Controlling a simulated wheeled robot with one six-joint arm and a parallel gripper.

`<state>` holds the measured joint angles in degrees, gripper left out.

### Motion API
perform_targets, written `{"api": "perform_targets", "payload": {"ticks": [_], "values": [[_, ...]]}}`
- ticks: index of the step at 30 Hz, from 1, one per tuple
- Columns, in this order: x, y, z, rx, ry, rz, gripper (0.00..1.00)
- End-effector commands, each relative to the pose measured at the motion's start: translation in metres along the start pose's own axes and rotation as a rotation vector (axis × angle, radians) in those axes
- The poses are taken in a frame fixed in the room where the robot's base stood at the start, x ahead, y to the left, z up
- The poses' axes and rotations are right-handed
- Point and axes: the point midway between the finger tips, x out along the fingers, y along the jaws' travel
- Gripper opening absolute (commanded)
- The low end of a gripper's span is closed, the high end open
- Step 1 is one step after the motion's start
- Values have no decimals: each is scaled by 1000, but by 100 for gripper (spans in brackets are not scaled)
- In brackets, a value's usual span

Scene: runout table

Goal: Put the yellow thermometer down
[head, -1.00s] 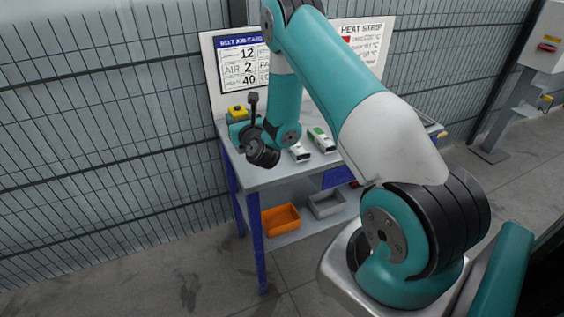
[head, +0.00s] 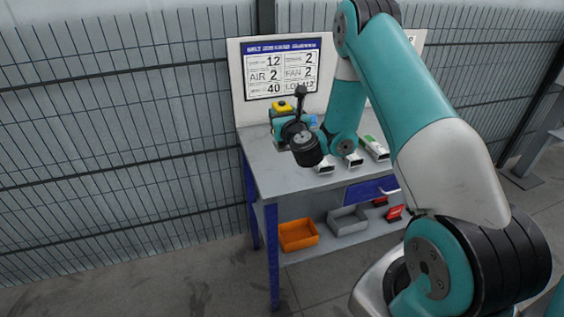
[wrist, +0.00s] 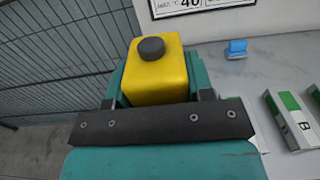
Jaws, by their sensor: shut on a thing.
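The yellow thermometer is a yellow block with a dark round knob on top. It shows in the wrist view (wrist: 158,82) and in the head view (head: 283,106). My gripper (wrist: 158,90) is shut on it, with a teal finger on either side. In the head view my gripper (head: 283,117) is over the back left part of the grey table (head: 265,168). The thermometer is upright. Its underside is hidden, so I cannot tell whether it touches the tabletop.
White and green boxes (head: 374,148) stand right of my gripper, partly behind my arm. A small blue object (wrist: 237,48) lies near the back board (head: 240,85). An orange bin (head: 298,235) and a grey bin (head: 347,221) sit on the lower shelf. The front left tabletop is clear.

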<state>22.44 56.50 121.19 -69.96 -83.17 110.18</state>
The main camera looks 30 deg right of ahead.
Motion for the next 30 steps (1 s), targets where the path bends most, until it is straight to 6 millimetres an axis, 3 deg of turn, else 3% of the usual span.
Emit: {"api": "perform_targets", "payload": {"ticks": [1,6,16,23,30], "values": [[0,0,-22,-2,-2,0,31],[0,0,-52,-1,-1,0,31],[0,0,-71,-1,-1,-1,31],[0,0,-104,0,-2,0,31],[0,0,-104,0,-2,-1,31]]}}
